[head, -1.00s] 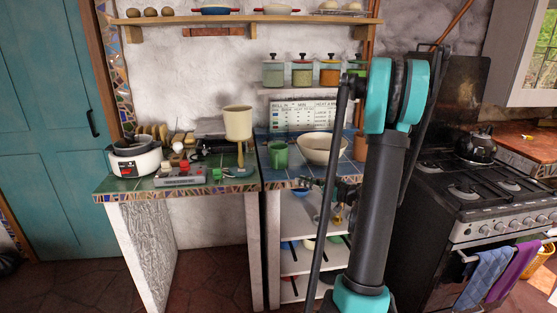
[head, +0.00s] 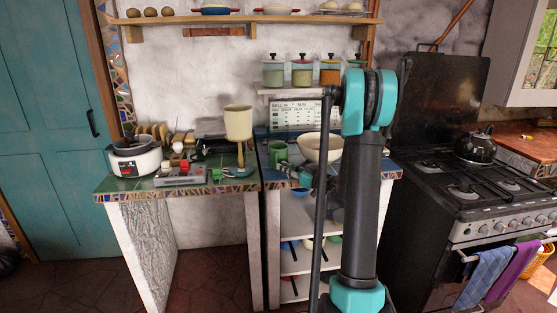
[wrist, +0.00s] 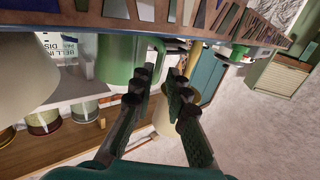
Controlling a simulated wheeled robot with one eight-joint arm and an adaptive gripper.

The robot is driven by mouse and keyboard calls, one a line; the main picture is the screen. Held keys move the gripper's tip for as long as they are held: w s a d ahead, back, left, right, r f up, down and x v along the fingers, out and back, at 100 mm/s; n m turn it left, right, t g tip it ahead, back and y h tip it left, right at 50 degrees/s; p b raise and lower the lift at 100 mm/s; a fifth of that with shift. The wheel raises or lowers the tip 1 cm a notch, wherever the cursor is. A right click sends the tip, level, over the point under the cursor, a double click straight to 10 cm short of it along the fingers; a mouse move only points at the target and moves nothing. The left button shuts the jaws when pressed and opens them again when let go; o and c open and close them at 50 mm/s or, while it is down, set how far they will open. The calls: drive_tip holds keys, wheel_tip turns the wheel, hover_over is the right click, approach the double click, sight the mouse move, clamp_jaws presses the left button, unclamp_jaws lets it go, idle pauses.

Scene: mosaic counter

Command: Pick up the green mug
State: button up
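The green mug (head: 278,150) stands upright on the blue-tiled counter, left of a cream bowl. In the wrist view the mug (wrist: 116,60) appears upside down, with its handle towards the fingertips. My gripper (head: 284,171) is at the front of the counter, just in front of the mug and partly over its lower side. In the wrist view my gripper (wrist: 160,76) is open, with a narrow gap between its fingertips and nothing held. The fingertips are close to the handle; whether they touch it, I cannot tell.
The cream bowl (head: 328,148) stands close on the mug's right. A pale goblet-shaped vessel (head: 238,123) stands left, with a grey-and-red device (head: 182,174) beyond it. Lidded jars (head: 302,73) stand on the shelf above. The stove (head: 470,190) is at right.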

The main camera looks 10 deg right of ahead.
sight(276, 162)
drive_tip(key=shift+x, duration=2.65)
drive_tip(key=shift+r, duration=0.15)
drive_tip(key=shift+c, duration=0.5)
clamp_jaws()
drive_tip(key=shift+r, duration=0.1)
wheel_tip(276, 162, up, 20)
drive_tip(key=shift+d, duration=0.1)
